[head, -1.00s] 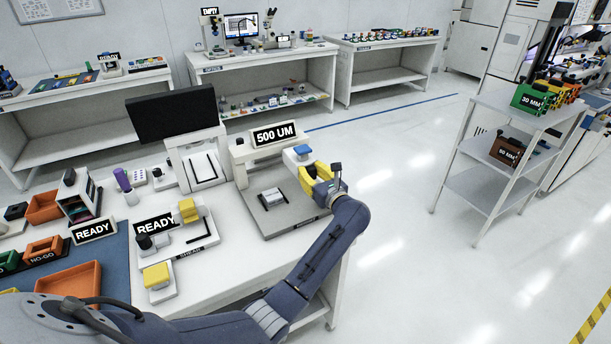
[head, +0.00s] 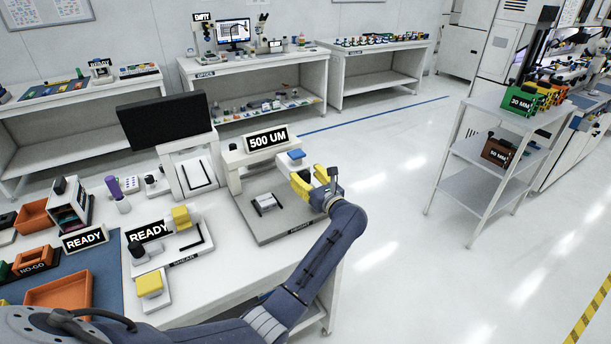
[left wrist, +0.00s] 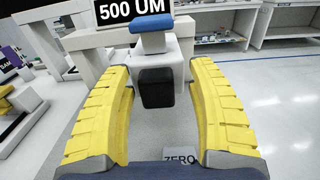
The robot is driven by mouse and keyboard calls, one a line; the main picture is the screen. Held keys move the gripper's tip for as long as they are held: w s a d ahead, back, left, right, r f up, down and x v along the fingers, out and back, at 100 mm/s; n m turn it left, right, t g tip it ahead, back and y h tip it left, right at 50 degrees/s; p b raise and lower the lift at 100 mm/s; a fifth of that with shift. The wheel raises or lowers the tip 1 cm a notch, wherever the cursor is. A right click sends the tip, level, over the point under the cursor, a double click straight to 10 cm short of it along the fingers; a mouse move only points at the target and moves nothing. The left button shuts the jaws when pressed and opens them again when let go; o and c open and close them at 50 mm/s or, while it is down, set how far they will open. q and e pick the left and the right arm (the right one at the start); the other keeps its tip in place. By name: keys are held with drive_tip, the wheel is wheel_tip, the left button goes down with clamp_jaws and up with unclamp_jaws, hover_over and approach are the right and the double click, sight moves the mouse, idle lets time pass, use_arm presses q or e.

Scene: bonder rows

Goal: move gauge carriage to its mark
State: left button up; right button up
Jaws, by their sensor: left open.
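The gauge carriage is a pale block with a blue top (head: 296,155) at the right end of the height gauge, under the sign "500 UM" (head: 267,138). In the left wrist view the carriage (left wrist: 155,54) is straight ahead, with a black pad (left wrist: 156,88) on its near face. My left gripper (head: 312,179) is open, its yellow fingers just in front of the carriage, one to each side in the wrist view. I see no finger touching it. A plate reading "ZERO" (left wrist: 180,159) shows below, partly hidden by the gripper. My right gripper is out of view.
The gauge stands on a grey base (head: 283,222) at the right edge of the white bench. Left of it are the shear fixture (head: 190,248) and a yellow-topped block (head: 150,285). A monitor (head: 165,118) stands behind. Right of the bench is open floor, then a shelf cart (head: 487,150).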

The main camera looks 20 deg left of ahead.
use_arm(q)
drive_tip(key=v, duration=0.7)
idle(0.5)
